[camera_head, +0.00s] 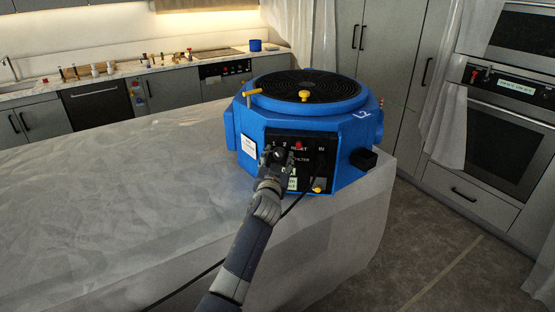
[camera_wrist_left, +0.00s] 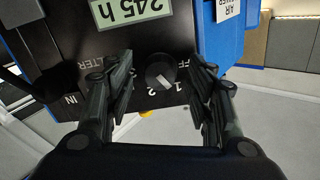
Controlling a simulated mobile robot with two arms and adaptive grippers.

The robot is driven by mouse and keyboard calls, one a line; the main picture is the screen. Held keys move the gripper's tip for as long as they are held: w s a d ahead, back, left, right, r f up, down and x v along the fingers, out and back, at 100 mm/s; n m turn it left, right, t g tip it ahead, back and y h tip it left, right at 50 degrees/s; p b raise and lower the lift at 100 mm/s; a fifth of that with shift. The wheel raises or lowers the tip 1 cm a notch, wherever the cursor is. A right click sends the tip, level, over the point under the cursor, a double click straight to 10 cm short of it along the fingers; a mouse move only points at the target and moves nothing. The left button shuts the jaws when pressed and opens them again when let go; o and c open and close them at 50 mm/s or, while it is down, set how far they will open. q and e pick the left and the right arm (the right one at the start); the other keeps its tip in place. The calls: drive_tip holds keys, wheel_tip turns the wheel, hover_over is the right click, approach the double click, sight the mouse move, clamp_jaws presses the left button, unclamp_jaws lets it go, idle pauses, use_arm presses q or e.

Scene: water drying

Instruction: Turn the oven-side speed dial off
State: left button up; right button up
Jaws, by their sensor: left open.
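The blue machine (camera_head: 310,110) stands on the plastic-covered counter, with a black control panel (camera_head: 322,146) facing me. My left gripper (camera_wrist_left: 162,64) is open, one finger on each side of the dial. Contact and the exact dial setting cannot be told. My right gripper is not in view.
A red button (camera_head: 298,145) marked RESET and a yellow knob (camera_head: 318,187) are on the panel near the gripper. A dark cable (camera_head: 292,205) runs along the counter by my arm. The oven (camera_head: 505,135) is at the far right. The counter's left is clear.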

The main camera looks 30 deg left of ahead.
use_arm(q)
drive_tip(key=c, duration=1.1)
drive_tip(key=shift+o, duration=0.2)
drive_tip(key=shift+n, duration=0.3)
drive_tip(key=shift+f+n+b, duration=0.1)
drive_tip(key=shift+n+b, duration=0.65)
drive_tip(key=shift+n, duration=0.15)
drive_tip(key=n+b, duration=0.1)
drive_tip(key=n, duration=0.1)
drive_tip(key=shift+n, duration=0.4)
drive_tip(key=n, duration=0.3)
drive_tip(key=shift+n, duration=2.1)
